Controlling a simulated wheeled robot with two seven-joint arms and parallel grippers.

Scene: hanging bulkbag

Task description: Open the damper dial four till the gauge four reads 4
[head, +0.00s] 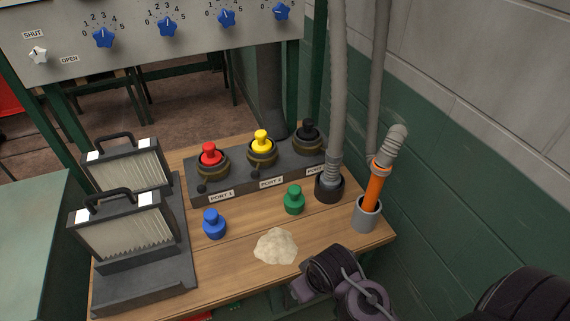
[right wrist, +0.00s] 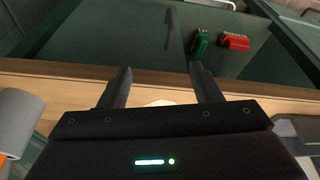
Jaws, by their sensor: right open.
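Several blue damper dials sit in a row on the grey panel (head: 200,45) at the top of the head view. The rightmost blue dial (head: 281,12), which I take as dial four, is at the panel's right end near the top edge; its scale is mostly cut off. Gauge four is not in view. My right arm is low in the head view, at the bench's front right, well below the panel. In the right wrist view my right gripper (right wrist: 161,85) is open and empty, with its fingers over the bench edge. My left gripper is not in view.
On the wooden bench (head: 240,283) are a pale powder heap (head: 276,246), a blue plug (head: 214,223), a green plug (head: 294,199), a port block (head: 235,183) and filter frames (head: 125,233). Grey hoses (head: 337,90) rise at right beside an orange-handled tool (head: 374,187). A wall bounds the right side.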

